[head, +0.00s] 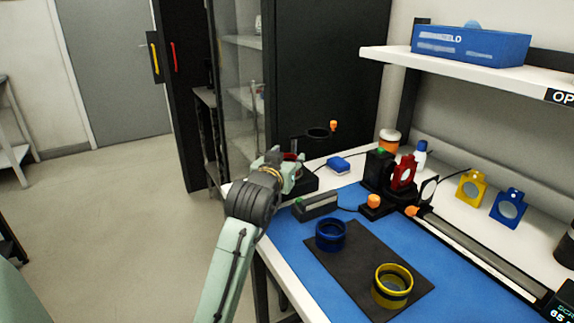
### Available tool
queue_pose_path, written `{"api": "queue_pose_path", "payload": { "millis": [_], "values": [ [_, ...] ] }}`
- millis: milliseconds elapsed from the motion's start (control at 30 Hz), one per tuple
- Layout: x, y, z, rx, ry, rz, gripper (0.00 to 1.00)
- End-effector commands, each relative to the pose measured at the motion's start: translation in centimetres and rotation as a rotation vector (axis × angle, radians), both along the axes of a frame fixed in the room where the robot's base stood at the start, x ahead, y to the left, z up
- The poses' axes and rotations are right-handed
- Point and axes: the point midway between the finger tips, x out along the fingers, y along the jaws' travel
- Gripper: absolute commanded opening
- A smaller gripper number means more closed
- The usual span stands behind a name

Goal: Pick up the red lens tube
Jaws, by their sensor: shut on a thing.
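My gripper (289,168) is at the left edge of the bench, near its far corner. It is shut on the red lens tube (291,156), of which only a small red part shows. The wrist and fingers hide the rest of it. Whether the tube touches anything beneath it cannot be told.
A blue ring tube (331,235) and a yellow ring tube (393,286) stand on a dark mat (357,259). A red mount (403,174) stands behind, with a yellow mount (471,189) and a blue mount (509,208) to its right. A shelf (400,56) overhangs the back.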

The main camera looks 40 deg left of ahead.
Motion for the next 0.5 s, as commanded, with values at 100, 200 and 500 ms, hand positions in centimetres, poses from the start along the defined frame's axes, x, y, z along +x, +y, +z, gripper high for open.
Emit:
{"api": "queue_pose_path", "payload": {
  "millis": [100,200,500],
  "values": [
    [0.0,0.0,0.1,0.0,-0.001,0.0,0.08],
    [0.0,0.0,0.3,0.001,-0.001,-0.001,0.08],
    [0.1,-0.1,3.5,0.004,-0.002,-0.001,0.08]
  ]
}}
